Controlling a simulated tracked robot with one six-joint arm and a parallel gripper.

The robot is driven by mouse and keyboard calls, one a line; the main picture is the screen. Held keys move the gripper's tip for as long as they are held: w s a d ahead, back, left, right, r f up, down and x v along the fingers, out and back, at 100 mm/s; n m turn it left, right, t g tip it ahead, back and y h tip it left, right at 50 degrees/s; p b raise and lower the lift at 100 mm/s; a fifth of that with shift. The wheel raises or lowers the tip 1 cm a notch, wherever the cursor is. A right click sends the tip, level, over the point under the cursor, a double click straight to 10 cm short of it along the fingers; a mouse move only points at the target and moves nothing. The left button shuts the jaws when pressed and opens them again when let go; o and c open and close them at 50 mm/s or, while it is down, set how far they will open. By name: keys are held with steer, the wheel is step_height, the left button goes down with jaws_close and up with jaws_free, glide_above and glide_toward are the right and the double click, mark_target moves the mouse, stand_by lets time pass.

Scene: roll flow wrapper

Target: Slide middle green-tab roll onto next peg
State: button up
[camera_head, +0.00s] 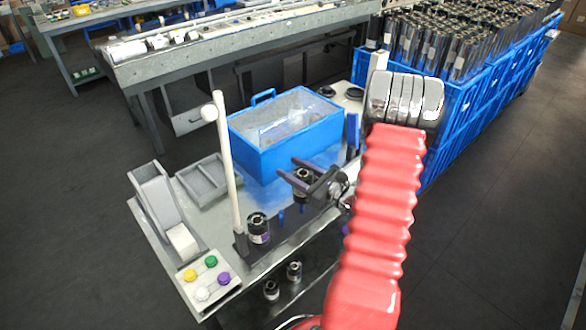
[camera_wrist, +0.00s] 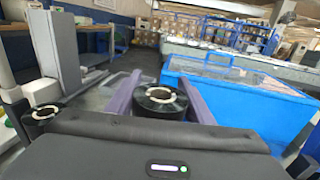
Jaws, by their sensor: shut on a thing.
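My gripper (camera_head: 307,175) is above the metal table, shut on a black roll (camera_head: 302,186). In the wrist view this held roll (camera_wrist: 160,100) sits between the two purple-grey fingers, with its pale core ring facing up. Another black roll (camera_head: 258,228) with a purple mark stands at the table's front, beside the white post; it also shows in the wrist view (camera_wrist: 44,115) at left. Two more rolls, one at left (camera_head: 271,289) and one at right (camera_head: 294,271), stand on a lower shelf. No green tab can be made out on the held roll. Any peg under it is hidden.
A blue bin with a clear lid (camera_head: 270,160) stands just behind my gripper. A white upright post (camera_head: 226,170), a grey tray (camera_head: 205,182), a grey chute (camera_head: 153,198) and a button panel (camera_head: 207,278) are on the left. Blue crates (camera_head: 462,110) stand at the right.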

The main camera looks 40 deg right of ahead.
steer(key=shift+f, duration=2.2)
stand_by(0.5)
steer(key=o, duration=1.4)
steer(key=s, duration=0.4)
steer(key=s+d, duration=0.1)
steer(key=s, duration=0.4)
steer(key=s+d, duration=0.1)
steer(key=s, duration=0.3)
steer(key=shift+s+d, duration=0.25)
steer(key=shift+s, duration=0.05)
